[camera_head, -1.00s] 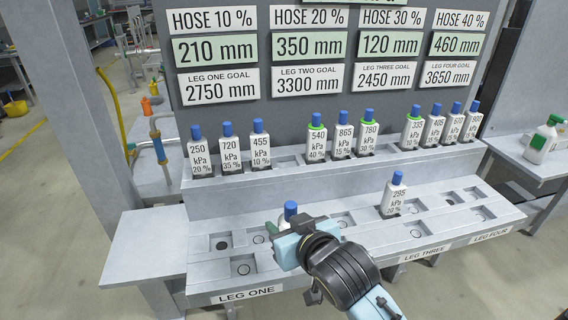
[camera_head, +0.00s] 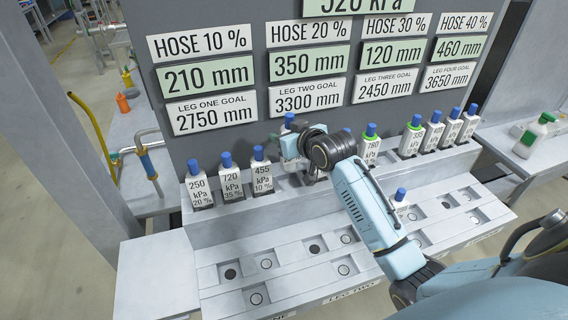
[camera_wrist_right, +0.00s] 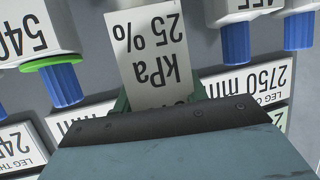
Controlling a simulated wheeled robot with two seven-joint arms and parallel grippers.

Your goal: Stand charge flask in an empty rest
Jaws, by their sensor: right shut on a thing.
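My right gripper (camera_head: 287,146) is shut on the charge flask, a pale block with a blue cap (camera_head: 289,120). In the right wrist view its white label (camera_wrist_right: 148,45) reads "kPa 25 %", between the green finger pads. The gripper is raised at the upper shelf (camera_head: 222,225), right of the 455 kPa flask (camera_head: 262,178). An empty rest (camera_head: 285,182) shows below the gripper, partly hidden; whether the flask touches anything is unclear. My left gripper is out of view.
Flasks 250 kPa (camera_head: 199,190) and 720 kPa (camera_head: 231,183) stand left; several more stand right, some hidden by my arm. A flask with a blue cap (camera_head: 400,194) stands on the lower step behind my forearm. Other lower recesses (camera_head: 265,263) look empty. The sign board rises close behind.

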